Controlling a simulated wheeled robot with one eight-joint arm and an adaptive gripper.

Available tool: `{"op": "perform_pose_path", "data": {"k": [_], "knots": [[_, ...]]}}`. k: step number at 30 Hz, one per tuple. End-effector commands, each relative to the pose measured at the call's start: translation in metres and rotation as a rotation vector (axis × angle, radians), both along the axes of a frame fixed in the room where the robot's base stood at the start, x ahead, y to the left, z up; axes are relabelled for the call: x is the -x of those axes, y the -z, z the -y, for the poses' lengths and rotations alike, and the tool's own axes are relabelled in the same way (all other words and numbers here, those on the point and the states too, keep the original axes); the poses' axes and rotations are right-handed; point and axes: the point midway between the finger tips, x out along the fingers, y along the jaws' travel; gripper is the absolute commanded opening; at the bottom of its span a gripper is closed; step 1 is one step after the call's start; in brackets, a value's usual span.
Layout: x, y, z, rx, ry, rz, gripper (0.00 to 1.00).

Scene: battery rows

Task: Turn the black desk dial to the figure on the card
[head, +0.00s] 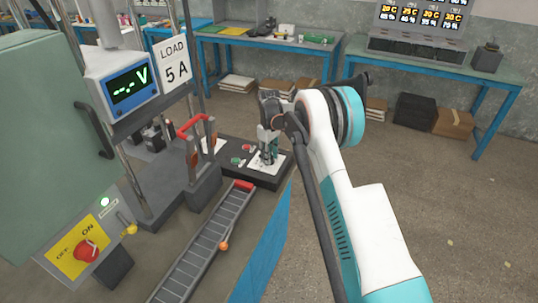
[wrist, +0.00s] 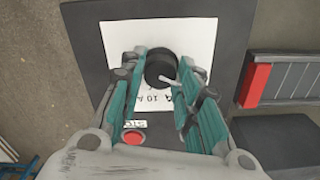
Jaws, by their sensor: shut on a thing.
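The card (head: 173,61) reads "LOAD 5 A" and stands upright at the upper left in the head view. The black dial (wrist: 158,66) sits on a white scale plate (wrist: 115,40) in the wrist view. A pale pointer on the dial points toward the lower right of that picture. Print including "10 A" shows just below the dial; other scale marks are hidden by my fingers. My gripper (wrist: 165,70) is around the dial, one teal finger on each side, shut on it. In the head view my gripper (head: 268,152) reaches down onto the plate and hides the dial.
The dark desk panel (head: 250,178) also carries a red button (wrist: 133,138) and a green one (head: 237,161). A meter (head: 128,88) showing "--.- V" and a red-handled unit (head: 194,127) stand left. A roller track (head: 205,240) runs in front.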

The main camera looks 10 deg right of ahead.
Motion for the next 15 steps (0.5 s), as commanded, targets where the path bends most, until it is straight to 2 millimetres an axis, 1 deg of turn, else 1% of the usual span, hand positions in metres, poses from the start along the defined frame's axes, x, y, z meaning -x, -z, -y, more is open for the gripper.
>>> {"op": "perform_pose_path", "data": {"k": [5,15], "knots": [[-0.0001,-0.0003,0.0001,0.000,0.114,0.000,0.06],[-0.0001,-0.0003,0.0002,0.000,0.402,0.000,0.06]]}}
